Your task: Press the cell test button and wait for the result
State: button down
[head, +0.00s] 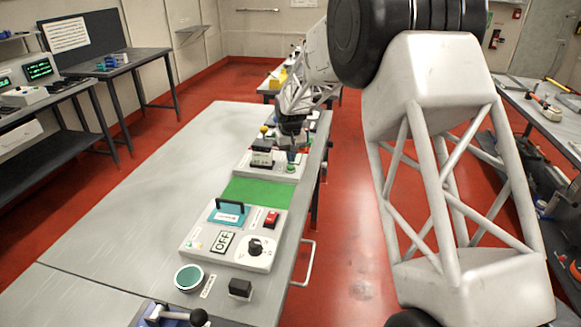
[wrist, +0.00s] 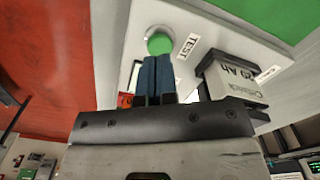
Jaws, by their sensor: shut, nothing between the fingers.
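The round green test button (wrist: 159,42) sits on a light grey panel beside a TEST label (wrist: 188,46). In the head view the green button (head: 290,169) shows just below my gripper (head: 291,155). In the wrist view the blue fingers of my gripper (wrist: 155,60) are together and empty, with their tips at the button's near edge. I cannot tell whether they touch it. No test result is readable.
A green mat (head: 258,192) lies in front of the test panel. Nearer is a grey panel with a teal handled block (head: 229,214), an OFF card (head: 222,243), a red switch (head: 271,219) and a rotary knob (head: 255,247). The bench's left side is clear.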

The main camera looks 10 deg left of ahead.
jog(key=shift+f, duration=1.5)
dwell(0.9)
jog(key=shift+r, duration=3)
